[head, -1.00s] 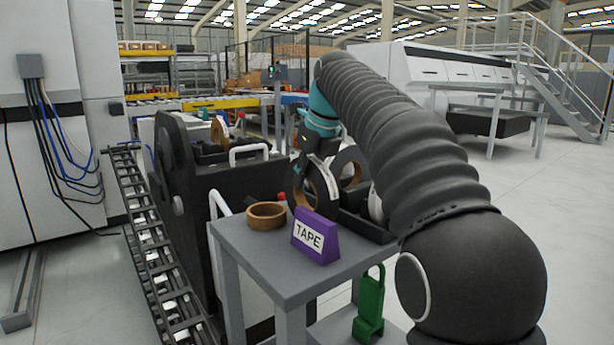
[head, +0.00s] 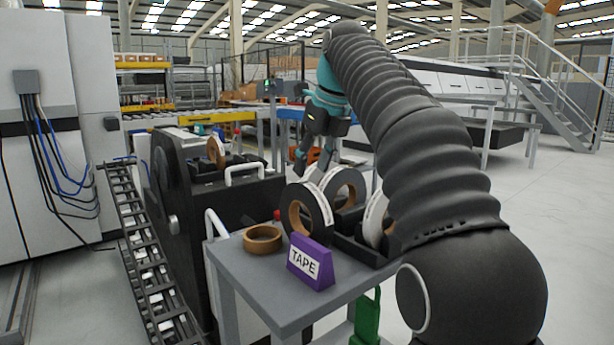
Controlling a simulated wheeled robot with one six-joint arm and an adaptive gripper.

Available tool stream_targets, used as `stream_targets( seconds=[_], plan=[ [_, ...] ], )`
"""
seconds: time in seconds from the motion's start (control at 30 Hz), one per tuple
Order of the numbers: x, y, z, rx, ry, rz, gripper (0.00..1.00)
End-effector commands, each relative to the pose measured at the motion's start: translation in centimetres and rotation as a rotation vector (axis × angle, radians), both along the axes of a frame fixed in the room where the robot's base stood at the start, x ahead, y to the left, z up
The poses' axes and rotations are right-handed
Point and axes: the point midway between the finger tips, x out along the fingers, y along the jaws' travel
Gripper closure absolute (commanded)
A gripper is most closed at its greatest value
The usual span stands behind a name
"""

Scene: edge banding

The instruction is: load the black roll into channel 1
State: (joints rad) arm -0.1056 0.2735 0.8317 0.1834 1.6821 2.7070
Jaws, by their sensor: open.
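A black roll (head: 322,218) with a brown core and a pale outer face stands upright at the front of a dark rack on the grey table. My gripper (head: 313,162) is above and behind this roll, apart from it, with its fingers spread and nothing visible between them. My arm reaches in from the right. The black machine (head: 197,200) stands left of the table. A brown roll (head: 216,152) stands upright on its top. The channels there are small, and I cannot tell which is channel 1.
More upright rolls (head: 346,188) stand in the dark rack (head: 362,250), partly hidden by my arm. A brown ring (head: 262,239) lies flat beside a purple TAPE sign (head: 310,264) on the table (head: 265,290). A white handle (head: 244,174) rises from the machine. Open floor lies right.

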Motion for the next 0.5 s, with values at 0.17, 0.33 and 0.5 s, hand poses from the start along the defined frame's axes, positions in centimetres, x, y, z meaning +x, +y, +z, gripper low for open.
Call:
stream_targets(
  seconds=[0.17,0.33,0.5],
  plan=[
    [-0.4,-0.4,1.5,0.000,-0.001,0.000,0.51],
    [-0.7,-0.5,2.1,0.000,0.000,0.000,0.51],
    [-1.0,-0.7,2.1,-0.009,-0.008,0.021,0.51]
  ],
)
